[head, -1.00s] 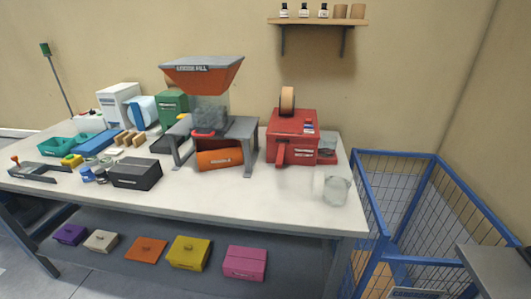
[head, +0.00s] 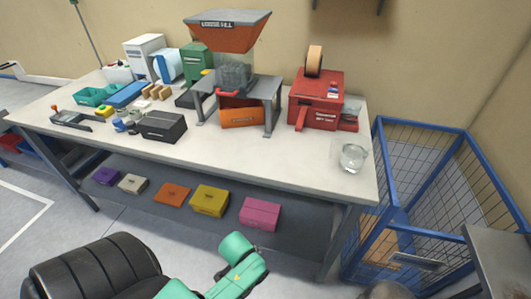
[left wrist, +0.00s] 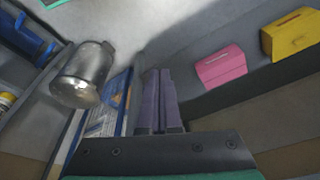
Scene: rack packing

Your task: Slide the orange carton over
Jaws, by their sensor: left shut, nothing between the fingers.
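An orange carton (head: 241,116) lies on the worktop, under the grey stand of the loose-fill hopper (head: 228,33). A second, flatter orange carton (head: 172,195) sits on the lower shelf, between a cream carton (head: 132,184) and a yellow carton (head: 209,200). I cannot tell which orange one is meant. My left gripper (left wrist: 159,74) shows in the left wrist view, its two fingers together with nothing between them. Neither orange carton shows in that view. In the head view only my green arm link shows, in front of the table. My right gripper is not in view.
A pink carton (head: 260,214) and a purple carton (head: 107,176) also sit on the lower shelf. A glass jar (head: 353,157) stands at the worktop's right end, beside a red tape machine (head: 317,100). A blue wire cage (head: 424,190) stands right of the table.

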